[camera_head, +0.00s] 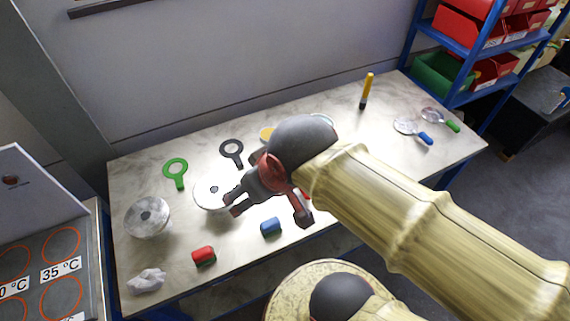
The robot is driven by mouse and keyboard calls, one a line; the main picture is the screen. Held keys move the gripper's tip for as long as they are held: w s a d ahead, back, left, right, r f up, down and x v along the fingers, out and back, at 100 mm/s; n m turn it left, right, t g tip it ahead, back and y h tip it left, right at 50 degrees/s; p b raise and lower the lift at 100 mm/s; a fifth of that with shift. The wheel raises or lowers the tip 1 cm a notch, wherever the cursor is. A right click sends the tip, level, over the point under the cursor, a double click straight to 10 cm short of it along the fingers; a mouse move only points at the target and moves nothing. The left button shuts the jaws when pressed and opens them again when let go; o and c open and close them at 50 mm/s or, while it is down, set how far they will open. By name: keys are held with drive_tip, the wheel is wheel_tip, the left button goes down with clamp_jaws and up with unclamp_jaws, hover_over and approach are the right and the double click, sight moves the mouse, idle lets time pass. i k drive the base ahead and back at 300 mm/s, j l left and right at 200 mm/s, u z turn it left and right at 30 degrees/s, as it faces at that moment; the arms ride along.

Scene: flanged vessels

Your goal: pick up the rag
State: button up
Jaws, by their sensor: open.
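The rag looks to be the crumpled whitish cloth (147,281) at the front left corner of the table, lying on the tabletop. My gripper (268,217) is over the middle of the table, well to the right of the rag and apart from it. Its dark fingers are spread open, and I see nothing between them. My arm comes in from the right and hides part of the table behind it.
A yellow marker (367,90) stands at the back.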

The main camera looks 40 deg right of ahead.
sight(148, 280)
drive_tip(key=u, duration=1.25)
drive_tip(key=z, duration=1.7)
drive_tip(key=u, duration=1.7)
drive_tip(key=i+j+z, duration=0.15)
drive_tip(key=z, duration=0.3)
drive_tip(key=i+j+z, duration=0.15)
drive_tip(key=j+z, duration=0.3)
